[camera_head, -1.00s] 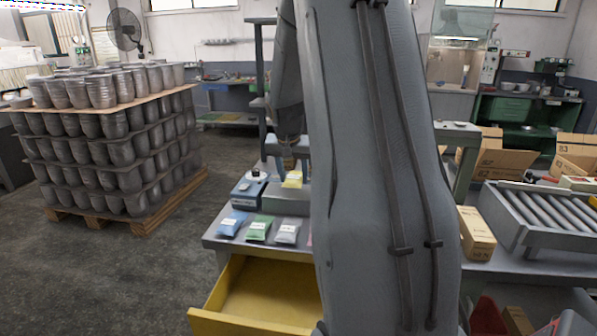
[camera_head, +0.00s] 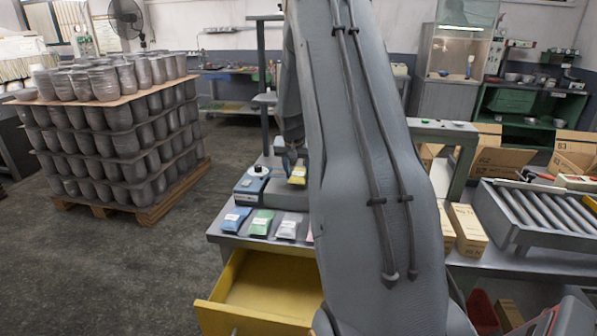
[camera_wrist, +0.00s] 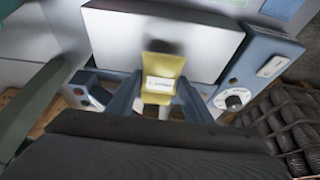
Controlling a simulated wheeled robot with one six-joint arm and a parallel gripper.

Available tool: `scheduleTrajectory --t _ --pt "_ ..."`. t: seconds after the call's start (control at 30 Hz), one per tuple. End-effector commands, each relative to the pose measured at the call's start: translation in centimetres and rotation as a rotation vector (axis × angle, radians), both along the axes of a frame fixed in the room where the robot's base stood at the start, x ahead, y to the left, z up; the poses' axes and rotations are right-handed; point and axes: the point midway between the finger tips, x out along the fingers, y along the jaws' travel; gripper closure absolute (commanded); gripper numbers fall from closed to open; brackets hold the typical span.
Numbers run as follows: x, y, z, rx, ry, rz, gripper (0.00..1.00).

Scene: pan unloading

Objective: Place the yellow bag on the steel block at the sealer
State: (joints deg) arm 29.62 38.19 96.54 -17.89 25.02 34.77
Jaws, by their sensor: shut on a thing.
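The yellow bag (camera_wrist: 164,66) has a white label and shows upright in the wrist view. My gripper (camera_wrist: 159,96) is shut on it, with a blue-grey finger on each side. The bag overlaps the pale steel block (camera_wrist: 205,35) in that view; I cannot tell whether it touches the block. The blue-grey sealer (camera_wrist: 255,72) with its white dial is beside the block. In the head view the yellow bag (camera_head: 297,174) shows just right of the sealer (camera_head: 250,184). My arm hides much of the block and gripper there.
A blue bag (camera_head: 235,219), a green bag (camera_head: 261,222) and a pale bag (camera_head: 287,229) lie along the bench's front edge. An open yellow drawer (camera_head: 262,288) juts out below. Cartons (camera_head: 467,230) and a roller conveyor (camera_head: 545,207) stand right of my arm.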

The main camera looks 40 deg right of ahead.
Motion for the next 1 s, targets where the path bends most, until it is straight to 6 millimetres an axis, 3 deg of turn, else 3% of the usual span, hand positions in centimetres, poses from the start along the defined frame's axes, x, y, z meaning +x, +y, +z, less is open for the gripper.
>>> scheduleTrajectory --t 0.43,0.47,0.57,1.0 --pt "0.0 0.0 -1.1 0.000 0.000 0.000 0.78" --pt "0.0 0.0 -1.0 0.001 0.001 0.000 0.50" --pt "0.0 0.0 -1.0 0.001 0.001 0.000 0.35" --pt "-0.1 0.0 -0.2 0.001 0.001 0.000 0.35"
